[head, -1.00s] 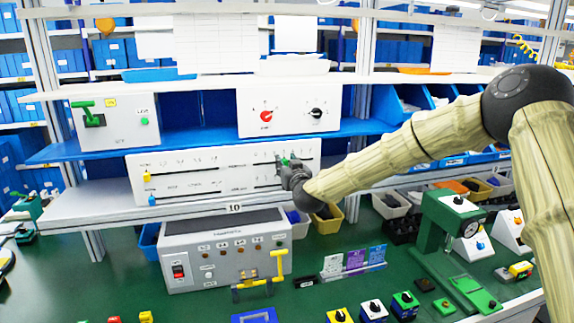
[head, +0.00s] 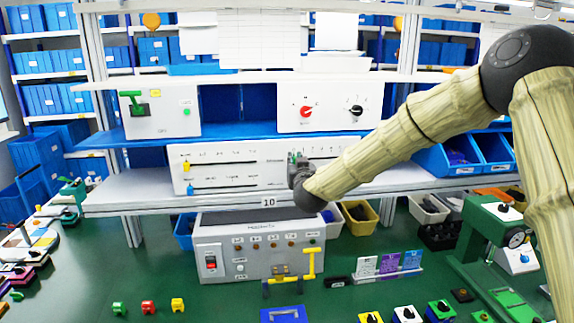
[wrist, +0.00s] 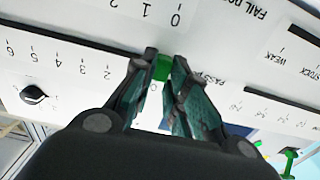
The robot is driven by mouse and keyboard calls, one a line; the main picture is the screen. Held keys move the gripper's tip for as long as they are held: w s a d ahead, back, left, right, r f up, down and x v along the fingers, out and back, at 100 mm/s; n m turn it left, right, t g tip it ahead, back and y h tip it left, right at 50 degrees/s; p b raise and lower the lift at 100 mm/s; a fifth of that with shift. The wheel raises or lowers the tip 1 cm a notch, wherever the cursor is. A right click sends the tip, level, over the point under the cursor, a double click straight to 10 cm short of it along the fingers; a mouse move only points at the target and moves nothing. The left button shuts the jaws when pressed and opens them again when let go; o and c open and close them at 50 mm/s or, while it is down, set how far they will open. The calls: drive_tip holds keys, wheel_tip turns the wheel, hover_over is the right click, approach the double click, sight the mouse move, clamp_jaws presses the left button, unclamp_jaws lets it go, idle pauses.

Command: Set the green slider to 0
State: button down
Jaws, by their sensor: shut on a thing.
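The white slider panel (head: 235,178) stands on the lower shelf with long horizontal slots and printed scales. The green slider shows between my fingertips in the wrist view (wrist: 162,71). My gripper (wrist: 164,62) is shut on it, one dark finger on each side. A printed 0 lies close beside the slider in that view. In the head view my gripper (head: 296,165) is at the right part of the panel's upper slot, and it and my arm hide most of the slider and the panel's right end.
A yellow slider (head: 186,167) and a blue slider (head: 190,190) sit at the panel's left end. Above is a box with a red knob (head: 306,112) and a black knob (head: 356,110). A grey control box (head: 258,245) stands below.

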drive_tip(key=shift+a, duration=0.15)
drive_tip(key=c, duration=1.4)
unclamp_jaws()
drive_tip(key=shift+a, duration=0.1)
drive_tip(key=shift+s, duration=0.1)
drive_tip(key=s, duration=0.4)
drive_tip(key=s+d, duration=0.1)
drive_tip(key=s, duration=0.6)
drive_tip(key=shift+s+d, duration=0.2)
drive_tip(key=shift+s, duration=0.2)
drive_tip(key=shift+d, duration=0.1)
